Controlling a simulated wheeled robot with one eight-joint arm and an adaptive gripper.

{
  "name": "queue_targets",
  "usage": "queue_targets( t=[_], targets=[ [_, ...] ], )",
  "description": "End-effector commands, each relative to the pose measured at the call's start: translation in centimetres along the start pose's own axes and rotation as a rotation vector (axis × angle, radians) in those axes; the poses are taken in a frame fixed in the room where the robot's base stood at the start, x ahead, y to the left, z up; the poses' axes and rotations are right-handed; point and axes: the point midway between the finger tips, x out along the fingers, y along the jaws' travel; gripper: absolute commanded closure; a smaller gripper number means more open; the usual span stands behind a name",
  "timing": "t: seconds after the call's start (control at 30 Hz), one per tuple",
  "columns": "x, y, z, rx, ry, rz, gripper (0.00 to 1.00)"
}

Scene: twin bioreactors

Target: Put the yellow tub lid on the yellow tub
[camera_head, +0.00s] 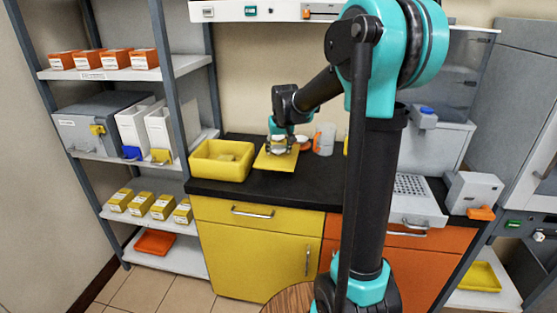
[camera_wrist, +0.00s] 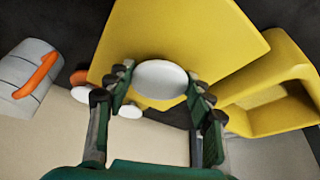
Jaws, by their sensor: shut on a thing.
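An open yellow bin (camera_head: 207,174) stands left of the mat. Shelves flank the counter at left. The counter's front strip is clear.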

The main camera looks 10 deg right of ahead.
Motion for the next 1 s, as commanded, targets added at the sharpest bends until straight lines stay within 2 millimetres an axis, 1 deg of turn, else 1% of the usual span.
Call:
queue_targets(
  t=[0.03, 0.17, 0.33, 0.43, 0.83, 0.87, 1.0],
  targets=[
    [0.5, 0.0, 0.1, 0.000, 0.000, 0.000, 0.79],
    [1.2, 0.0, 0.5, 0.000, 0.000, 0.000, 0.79],
    [3.3, 0.0, 1.3, 0.000, 0.000, 0.000, 0.79],
    [4.2, 0.0, 1.7, 0.000, 0.000, 0.000, 0.79],
    [4.7, 0.0, 1.9, 0.000, 0.000, 0.000, 0.79],
    [4.7, 0.0, 1.9, 0.000, 0.000, 0.000, 0.45],
    [4.7, 0.0, 1.9, 0.000, 0.000, 0.000, 0.28]
  ],
)
